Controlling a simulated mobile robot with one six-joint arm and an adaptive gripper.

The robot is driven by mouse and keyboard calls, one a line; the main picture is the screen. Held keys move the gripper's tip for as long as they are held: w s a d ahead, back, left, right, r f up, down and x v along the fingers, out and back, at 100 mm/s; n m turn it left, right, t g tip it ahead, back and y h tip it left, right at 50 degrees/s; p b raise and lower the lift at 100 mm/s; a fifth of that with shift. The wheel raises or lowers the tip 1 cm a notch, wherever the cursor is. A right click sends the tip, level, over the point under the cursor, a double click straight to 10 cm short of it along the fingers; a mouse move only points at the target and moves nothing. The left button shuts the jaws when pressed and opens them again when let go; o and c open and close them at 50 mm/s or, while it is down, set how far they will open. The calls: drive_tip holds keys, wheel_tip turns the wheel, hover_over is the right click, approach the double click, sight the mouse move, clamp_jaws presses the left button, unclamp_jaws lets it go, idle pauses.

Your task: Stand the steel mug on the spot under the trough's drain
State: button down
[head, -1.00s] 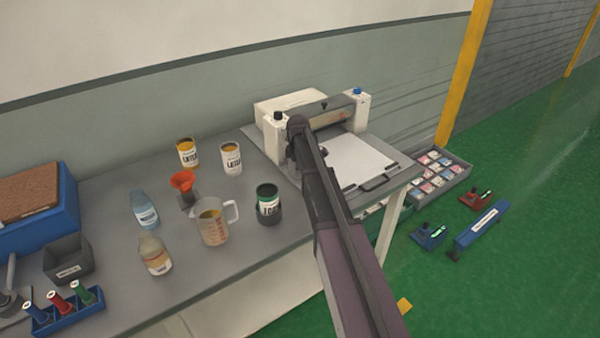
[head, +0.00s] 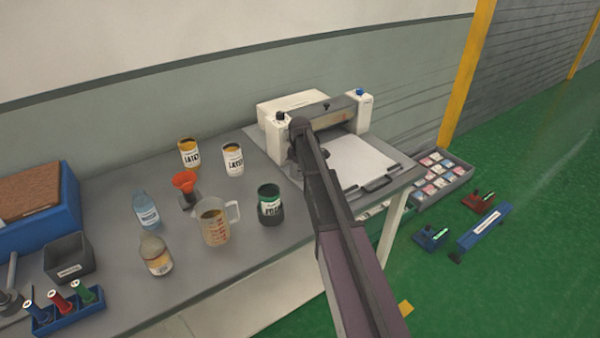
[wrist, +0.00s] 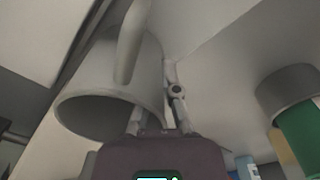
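The grey steel mug (wrist: 105,75) fills the left of the wrist view, with its handle across the top and its open mouth facing the camera. My gripper (wrist: 155,108) is at the mug's right side, one finger at the mouth and the other along the outside, and it looks shut on the mug's wall. In the head view my arm hides both gripper and mug, near the white roller machine (head: 278,132). I cannot make out the trough, its drain or the spot under it.
A tray of small packs (head: 432,180) and tools lie right of the table on the green floor (head: 520,270).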

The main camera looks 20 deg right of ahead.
drive_tip(key=shift+f, duration=0.1)
drive_tip(key=c, duration=0.7)
unclamp_jaws()
wheel_tip(320, 180, up, 9)
drive_tip(key=p, duration=0.9)
drive_tip(key=shift+r+p, duration=0.55)
drive_tip(key=shift+r, duration=0.1)
